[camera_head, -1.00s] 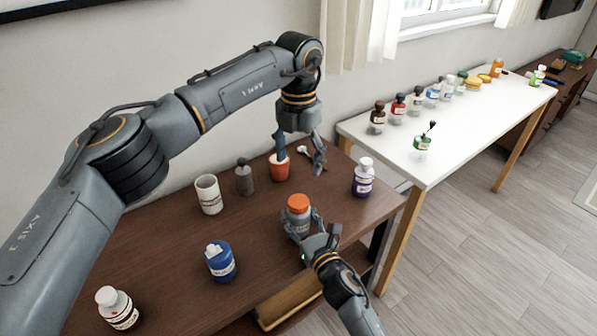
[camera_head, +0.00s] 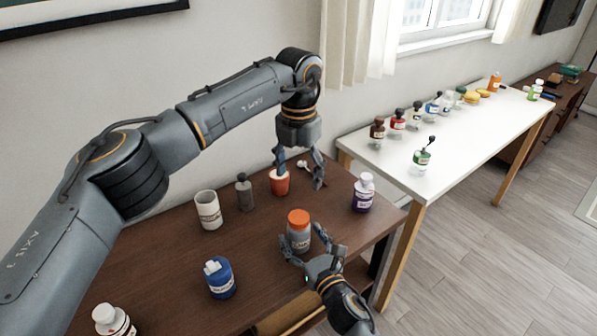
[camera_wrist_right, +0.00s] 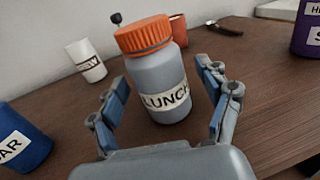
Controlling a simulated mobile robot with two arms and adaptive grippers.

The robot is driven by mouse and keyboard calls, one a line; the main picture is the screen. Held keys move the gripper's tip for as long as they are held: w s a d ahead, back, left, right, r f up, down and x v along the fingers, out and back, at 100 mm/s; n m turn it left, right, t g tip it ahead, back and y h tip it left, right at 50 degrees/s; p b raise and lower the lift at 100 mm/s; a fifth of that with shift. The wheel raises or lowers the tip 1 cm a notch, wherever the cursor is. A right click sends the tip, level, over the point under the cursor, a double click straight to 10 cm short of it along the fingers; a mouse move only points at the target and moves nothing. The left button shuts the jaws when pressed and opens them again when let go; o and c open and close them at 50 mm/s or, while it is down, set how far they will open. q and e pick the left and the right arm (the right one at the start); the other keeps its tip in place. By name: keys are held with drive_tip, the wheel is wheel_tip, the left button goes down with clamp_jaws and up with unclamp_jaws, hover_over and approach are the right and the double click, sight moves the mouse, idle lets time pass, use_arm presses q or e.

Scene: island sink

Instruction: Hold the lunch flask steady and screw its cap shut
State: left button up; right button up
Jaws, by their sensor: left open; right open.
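The lunch flask (camera_head: 299,240) is a grey bottle with a white label reading "LUNCH", standing on the brown table. Its ribbed orange cap (camera_head: 299,216) sits on top; I cannot tell how tightly. In the right wrist view the flask (camera_wrist_right: 158,75) stands between the open fingers of my right gripper (camera_wrist_right: 163,78), with visible gaps on both sides. In the head view my right gripper (camera_head: 301,234) reaches in from the front. My left gripper (camera_head: 300,177) is open and empty, pointing down behind and above the flask, apart from its cap.
Behind the flask are an orange cup (camera_head: 279,186), a spoon (camera_head: 305,165), a dark grey bottle (camera_head: 244,194) and a white cup (camera_head: 208,211). A purple bottle (camera_head: 363,194) stands right, a blue jar (camera_head: 220,279) front left. A white table (camera_head: 460,150) with bottles adjoins at right.

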drive_tip(key=v, duration=1)
drive_tip(key=shift+s, duration=0.2)
